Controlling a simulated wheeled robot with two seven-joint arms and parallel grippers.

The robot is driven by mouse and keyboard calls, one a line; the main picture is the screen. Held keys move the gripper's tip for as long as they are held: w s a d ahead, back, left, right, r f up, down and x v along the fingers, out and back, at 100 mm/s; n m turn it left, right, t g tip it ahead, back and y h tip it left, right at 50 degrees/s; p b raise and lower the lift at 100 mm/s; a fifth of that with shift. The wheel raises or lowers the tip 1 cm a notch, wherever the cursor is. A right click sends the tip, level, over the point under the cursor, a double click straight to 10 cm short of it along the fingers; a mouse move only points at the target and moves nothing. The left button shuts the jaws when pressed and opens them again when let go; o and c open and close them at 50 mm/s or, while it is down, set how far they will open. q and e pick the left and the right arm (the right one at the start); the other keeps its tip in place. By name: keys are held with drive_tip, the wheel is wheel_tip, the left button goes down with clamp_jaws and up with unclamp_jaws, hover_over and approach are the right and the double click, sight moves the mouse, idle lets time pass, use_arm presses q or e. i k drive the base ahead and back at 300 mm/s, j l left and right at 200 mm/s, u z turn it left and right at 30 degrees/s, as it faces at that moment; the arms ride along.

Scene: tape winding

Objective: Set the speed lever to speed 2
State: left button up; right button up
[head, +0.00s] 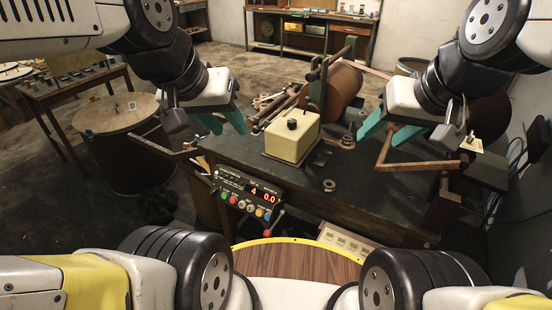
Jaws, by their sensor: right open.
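The control panel (246,197) hangs at the front edge of the dark workbench in the head view. Its red display reads 4 and 0.0, above a row of coloured buttons. A lever with a red ball knob (267,233) sits at its lower right, the ball pointing down. Its speed marks are too small to read. My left gripper (222,122) has teal fingers apart and is empty, above and left of the panel. My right gripper (388,130) is open and empty over the bench's right side. Neither gripper touches the lever.
A cream box (292,136) with a black knob stands mid-bench, before a brown roll (342,92). Rusty bars stick out at the bench's left (168,146) and right (400,166). A round drum table (115,113) stands at left. Open space lies before the panel.

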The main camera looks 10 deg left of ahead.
sight(267, 233)
drive_tip(key=k+j+u, duration=0.2)
drive_tip(key=k+l+u, duration=0.25)
drive_tip(key=l, duration=0.2)
drive_tip(key=k+l+u, duration=0.15)
drive_tip(key=l+u, duration=0.15)
drive_tip(key=l, duration=0.15)
drive_tip(key=k+l+u, duration=0.25)
drive_tip(key=l, duration=0.1)
